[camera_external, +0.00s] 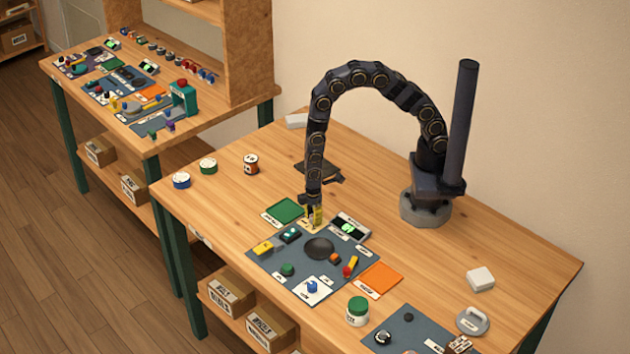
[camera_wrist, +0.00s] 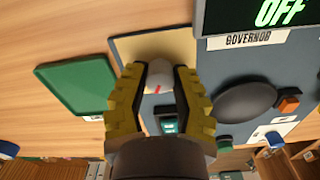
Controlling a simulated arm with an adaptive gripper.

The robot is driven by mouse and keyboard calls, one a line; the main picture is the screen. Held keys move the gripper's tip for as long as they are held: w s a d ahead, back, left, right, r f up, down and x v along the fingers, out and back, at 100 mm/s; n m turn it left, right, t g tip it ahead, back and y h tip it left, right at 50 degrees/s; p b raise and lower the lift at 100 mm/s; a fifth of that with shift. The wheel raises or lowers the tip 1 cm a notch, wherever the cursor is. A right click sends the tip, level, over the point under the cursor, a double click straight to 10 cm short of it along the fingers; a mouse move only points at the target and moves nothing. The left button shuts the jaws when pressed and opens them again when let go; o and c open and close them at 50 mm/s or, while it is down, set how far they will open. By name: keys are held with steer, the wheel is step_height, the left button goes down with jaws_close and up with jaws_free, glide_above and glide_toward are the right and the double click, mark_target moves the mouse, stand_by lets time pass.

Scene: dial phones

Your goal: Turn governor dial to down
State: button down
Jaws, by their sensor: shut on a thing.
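The governor dial (camera_wrist: 159,73) is a pale grey round knob with a red mark, on a cream plate (camera_wrist: 128,48). The wrist view shows it between the yellow fingers of my gripper (camera_wrist: 160,80), which are shut on it. The red mark shows at the dial's lower side in that view. A display (camera_wrist: 265,15) labelled GOVERNOR reads OFF in green. In the external view my gripper (camera_external: 314,214) points straight down at the cream plate, and the fingers hide the dial there. The display (camera_external: 350,227) stands just right of it.
A green tray (camera_external: 284,211) lies left of the plate. A dark round pad (camera_external: 319,248), a red-and-yellow part (camera_external: 350,267) and several small parts sit on the grey board (camera_external: 270,262) in front. An orange mat (camera_external: 380,280) lies to the right. The table's back is mostly clear.

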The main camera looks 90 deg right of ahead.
steer(key=shift+m, duration=1.6)
steer(key=c, duration=0.8)
jaws_free()
step_height(320, 180, up, 12)
